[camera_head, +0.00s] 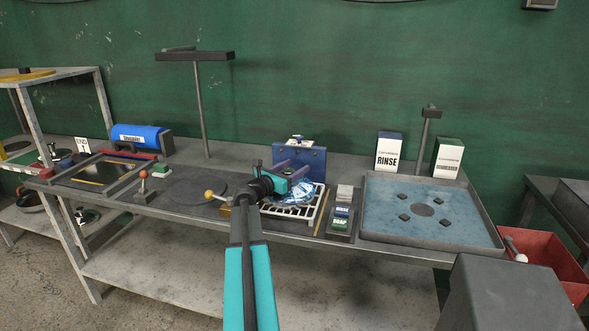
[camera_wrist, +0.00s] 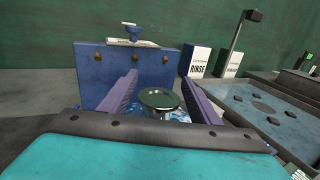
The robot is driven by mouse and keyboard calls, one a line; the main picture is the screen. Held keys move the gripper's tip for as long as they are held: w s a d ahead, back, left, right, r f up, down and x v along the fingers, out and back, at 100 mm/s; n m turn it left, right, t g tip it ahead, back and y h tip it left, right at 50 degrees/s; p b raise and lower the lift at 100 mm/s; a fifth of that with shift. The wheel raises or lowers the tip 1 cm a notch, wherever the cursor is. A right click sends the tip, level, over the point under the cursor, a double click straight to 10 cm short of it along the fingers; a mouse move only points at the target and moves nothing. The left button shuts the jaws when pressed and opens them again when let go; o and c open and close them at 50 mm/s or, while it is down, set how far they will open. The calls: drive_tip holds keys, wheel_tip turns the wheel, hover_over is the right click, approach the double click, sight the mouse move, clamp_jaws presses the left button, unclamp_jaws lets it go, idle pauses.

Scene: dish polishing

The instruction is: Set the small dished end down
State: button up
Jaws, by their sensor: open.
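The small dished end (camera_wrist: 160,97) is a round, shiny grey-green dish in the wrist view. It appears between the two purple fingers of my gripper (camera_wrist: 158,78), which are open with gaps on both sides of it. Its lower part is hidden by my wrist. Blue-and-white crumpled material (camera_wrist: 181,115) shows under and around it. In the head view my gripper (camera_head: 292,175) is over the white rack (camera_head: 312,211) in front of a blue upright block (camera_head: 314,163). I cannot make out the dished end there.
To the right are a small caddy of blocks (camera_head: 342,212), a water tray (camera_head: 480,240), and RINSE (camera_head: 389,152) and green-topped (camera_head: 447,158) boxes. A T-shaped post (camera_head: 202,110) stands behind.

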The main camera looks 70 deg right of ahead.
sight(284, 173)
drive_tip(key=b+v, duration=0.1)
drive_tip(key=v, duration=1)
drive_tip(key=shift+w+a, duration=0.1)
drive_tip(key=shift+a, duration=0.2)
idle(0.4)
